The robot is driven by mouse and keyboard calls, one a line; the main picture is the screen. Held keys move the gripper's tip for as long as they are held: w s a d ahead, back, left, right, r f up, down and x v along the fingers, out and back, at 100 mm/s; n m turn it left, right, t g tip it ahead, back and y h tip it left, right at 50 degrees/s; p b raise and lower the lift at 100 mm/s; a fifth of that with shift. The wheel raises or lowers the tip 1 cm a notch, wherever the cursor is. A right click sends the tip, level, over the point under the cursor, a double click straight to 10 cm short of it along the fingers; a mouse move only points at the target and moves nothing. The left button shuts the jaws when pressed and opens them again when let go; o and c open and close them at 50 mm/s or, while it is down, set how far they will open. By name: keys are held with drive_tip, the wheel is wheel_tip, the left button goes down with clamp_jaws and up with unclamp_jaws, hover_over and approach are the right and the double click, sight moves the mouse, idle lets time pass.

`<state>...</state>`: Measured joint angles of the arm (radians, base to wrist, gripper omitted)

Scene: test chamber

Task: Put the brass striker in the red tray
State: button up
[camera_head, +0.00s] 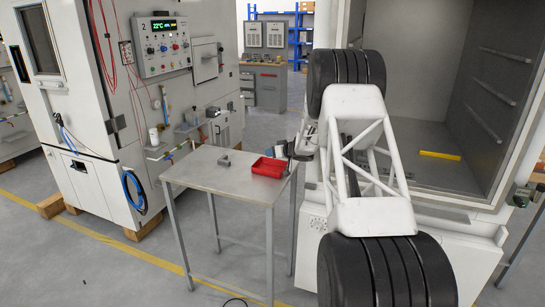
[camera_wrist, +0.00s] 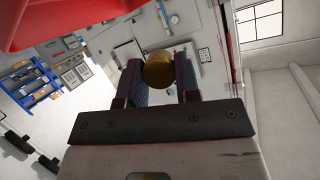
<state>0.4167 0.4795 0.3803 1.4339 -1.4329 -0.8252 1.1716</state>
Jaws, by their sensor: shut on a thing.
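The brass striker (camera_wrist: 158,70) shows as a rounded brass end between the two fingers in the wrist view. My gripper (camera_wrist: 161,75) is shut on it. In the head view my gripper (camera_head: 300,150) is a small dark shape at the right edge of the table, beside the red tray, and partly hidden by my arm. I cannot make out the striker there. The red tray (camera_head: 268,173) sits on the table's right end. Its red side (camera_wrist: 60,22) also fills the upper left of the wrist view, close to the gripper.
An open chamber with a yellow bar (camera_head: 440,155) inside stands at the right. A white cabinet with a control panel (camera_head: 163,48) stands behind left.

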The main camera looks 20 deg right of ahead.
drive_tip(key=shift+f, duration=0.8)
drive_tip(key=shift+f, duration=0.65)
drive_tip(key=o, duration=0.9)
drive_tip(key=shift+o, duration=0.2)
drive_tip(key=shift+r, duration=0.15)
drive_tip(key=shift+r, duration=0.5)
drive_tip(key=v, duration=1.2)
